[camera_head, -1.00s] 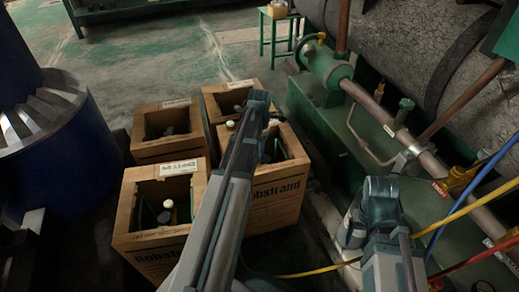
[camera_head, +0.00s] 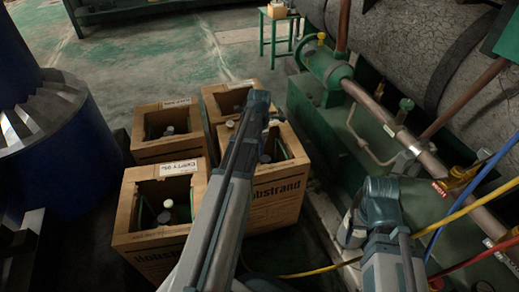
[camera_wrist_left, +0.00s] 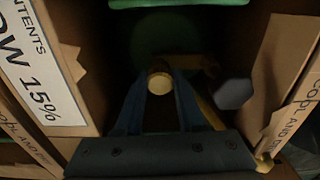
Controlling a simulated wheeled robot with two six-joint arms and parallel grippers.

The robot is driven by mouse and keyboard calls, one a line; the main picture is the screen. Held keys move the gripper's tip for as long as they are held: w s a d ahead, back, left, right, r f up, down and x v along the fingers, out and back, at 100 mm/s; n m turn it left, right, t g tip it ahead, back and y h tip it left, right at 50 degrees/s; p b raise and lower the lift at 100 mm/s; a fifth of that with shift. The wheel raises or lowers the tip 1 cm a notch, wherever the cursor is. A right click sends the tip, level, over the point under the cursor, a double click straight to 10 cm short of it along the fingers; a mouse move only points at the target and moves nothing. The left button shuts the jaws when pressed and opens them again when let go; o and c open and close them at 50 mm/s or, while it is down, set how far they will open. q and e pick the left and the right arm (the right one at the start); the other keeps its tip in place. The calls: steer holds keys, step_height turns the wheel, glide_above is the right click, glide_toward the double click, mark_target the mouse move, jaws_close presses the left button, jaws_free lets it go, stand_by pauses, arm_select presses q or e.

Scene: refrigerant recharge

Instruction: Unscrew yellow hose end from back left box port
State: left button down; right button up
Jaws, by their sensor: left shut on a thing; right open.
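In the left wrist view my left gripper (camera_wrist_left: 160,92) is shut on a yellow round hose end (camera_wrist_left: 160,80) inside a cardboard box. A yellow hose (camera_wrist_left: 208,110) runs beside the right finger. The port under the hose end is hidden in the dark box. In the head view my left arm reaches over the cluster of boxes, and its fingers are hidden behind the wrist. The back left box (camera_head: 143,155) stands left of my arm. My right gripper (camera_head: 350,232) is low at the right, over the floor beside the green machine; it is open and seems empty.
Other open boxes stand close together: a front left box (camera_head: 125,225), a front right box (camera_head: 280,205) and a back right box (camera_head: 215,105). A grey hexagonal part (camera_wrist_left: 233,93) is near my left fingers. Yellow hose (camera_head: 470,207) and blue hose (camera_head: 480,185) cross at the right.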

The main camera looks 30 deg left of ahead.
arm_select(q)
steer(key=n, duration=0.3)
steer(key=shift+n, duration=0.4)
steer(key=n, duration=0.3)
steer(key=shift+n, duration=0.3)
steer(key=shift+c, duration=2.2)
jaws_free()
steer(key=shift+r, duration=0.1)
